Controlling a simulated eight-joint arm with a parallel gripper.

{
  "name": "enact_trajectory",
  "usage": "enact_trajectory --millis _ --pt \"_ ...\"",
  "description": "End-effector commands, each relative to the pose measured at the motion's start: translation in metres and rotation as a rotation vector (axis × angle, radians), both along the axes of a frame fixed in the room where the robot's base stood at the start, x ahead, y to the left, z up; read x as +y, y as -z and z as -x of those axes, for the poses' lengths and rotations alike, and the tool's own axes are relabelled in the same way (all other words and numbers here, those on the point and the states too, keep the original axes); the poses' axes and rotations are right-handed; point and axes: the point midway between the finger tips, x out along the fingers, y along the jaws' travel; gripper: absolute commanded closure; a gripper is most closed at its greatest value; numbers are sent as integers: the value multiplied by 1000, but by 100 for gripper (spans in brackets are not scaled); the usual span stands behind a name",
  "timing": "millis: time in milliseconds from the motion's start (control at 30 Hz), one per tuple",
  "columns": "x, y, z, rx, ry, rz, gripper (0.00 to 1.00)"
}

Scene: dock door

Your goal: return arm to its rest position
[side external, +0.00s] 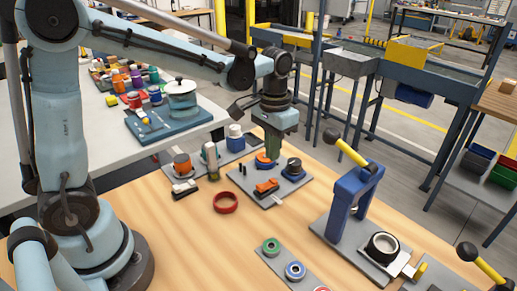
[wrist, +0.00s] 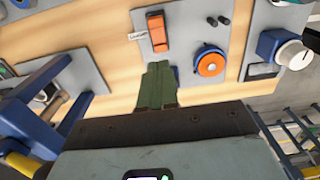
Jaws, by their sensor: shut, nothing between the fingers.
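My gripper (side external: 272,158) hangs pointing down above the grey plate on the wooden table, its green fingers together and empty. In the wrist view, the fingers (wrist: 158,72) lie side by side with no visible gap. They reach over the lower edge of the grey plate (wrist: 190,85), left of a round orange-and-blue knob (wrist: 210,65) and below an orange lever part (wrist: 157,33). In the side view, the orange-and-blue knob (side external: 264,163) is partly hidden behind the fingertips. The height of the fingertips above the plate is hard to tell.
A blue frame with a yellow handle (side external: 346,200) stands upright at the right. A red ring (side external: 226,202) lies on bare wood. A plate with coloured rings (side external: 282,258) is at the front. Bottles (side external: 211,158) stand behind.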

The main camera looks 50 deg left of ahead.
Motion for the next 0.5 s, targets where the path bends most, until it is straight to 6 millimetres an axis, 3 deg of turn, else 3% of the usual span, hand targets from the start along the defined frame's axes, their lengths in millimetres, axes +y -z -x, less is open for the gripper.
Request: enact_trajectory --millis 267,500 --pt "0 -2 2 -8 0 0 100" --pt "5 -21 24 -127 -1 5 100"
